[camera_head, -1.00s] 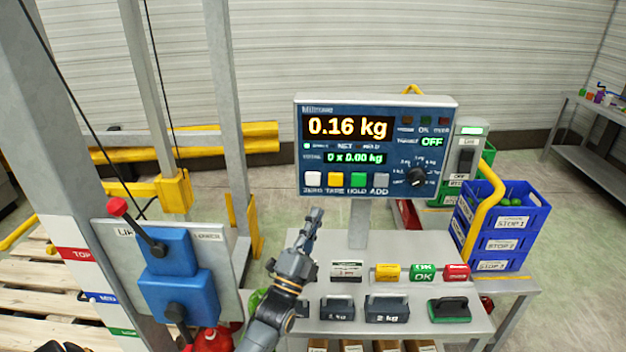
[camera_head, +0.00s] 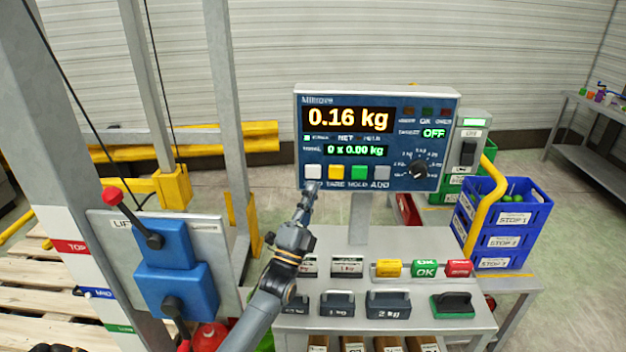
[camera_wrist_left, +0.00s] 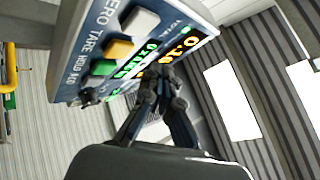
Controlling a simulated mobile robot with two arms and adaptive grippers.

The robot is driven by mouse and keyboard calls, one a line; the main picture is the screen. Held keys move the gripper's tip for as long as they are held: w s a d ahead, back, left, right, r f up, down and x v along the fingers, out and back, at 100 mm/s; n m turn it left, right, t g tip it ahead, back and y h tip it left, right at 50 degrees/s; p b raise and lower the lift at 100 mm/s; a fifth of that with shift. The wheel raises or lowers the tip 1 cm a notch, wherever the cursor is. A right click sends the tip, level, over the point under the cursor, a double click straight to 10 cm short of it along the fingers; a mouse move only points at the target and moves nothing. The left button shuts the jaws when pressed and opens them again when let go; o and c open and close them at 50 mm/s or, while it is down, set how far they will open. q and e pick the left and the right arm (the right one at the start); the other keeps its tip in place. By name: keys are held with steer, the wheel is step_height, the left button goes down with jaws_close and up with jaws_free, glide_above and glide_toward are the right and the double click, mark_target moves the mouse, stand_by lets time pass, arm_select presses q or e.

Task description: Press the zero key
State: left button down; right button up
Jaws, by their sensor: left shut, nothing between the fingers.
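The scale display (camera_head: 376,135) reads 0.16 kg in orange, with 0 x 0.00 kg in green below. The zero key (camera_head: 313,171) is the white square at the left end of the key row, and it also shows in the left wrist view (camera_wrist_left: 141,21). My left gripper (camera_head: 312,187) is shut and empty, its tip just below the zero key in the head view and partly over its label. In the left wrist view the fingertips (camera_wrist_left: 162,72) lie in front of the panel's digits. I cannot tell whether they touch the panel. My right gripper is not in view.
Yellow (camera_head: 335,172), green (camera_head: 358,172) and grey (camera_head: 382,173) keys sit right of the zero key. A knob (camera_head: 418,171) is farther right. Weights (camera_head: 388,304) stand on the grey bench below. A lift control with blue blocks (camera_head: 175,270) is at left, blue crates (camera_head: 505,222) at right.

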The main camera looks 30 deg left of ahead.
mark_target(316, 166)
arm_select(q)
steer(key=w+a+b, duration=0.1)
steer(key=w+b, duration=0.1)
steer(key=w, duration=0.1)
steer(key=shift+a, duration=0.4)
stand_by(0.5)
stand_by(0.6)
steer(key=shift+w+a+b, duration=0.25)
steer(key=shift+w+b, duration=0.05)
steer(key=shift+w, duration=0.05)
steer(key=shift+w+a+b, duration=0.2)
steer(key=shift+w+b, duration=0.15)
steer(key=shift+b, duration=0.05)
stand_by(0.6)
steer(key=shift+s+d, duration=0.1)
steer(key=shift+s, duration=0.05)
steer(key=shift+s+d+p, duration=0.35)
steer(key=shift+s+p, duration=0.25)
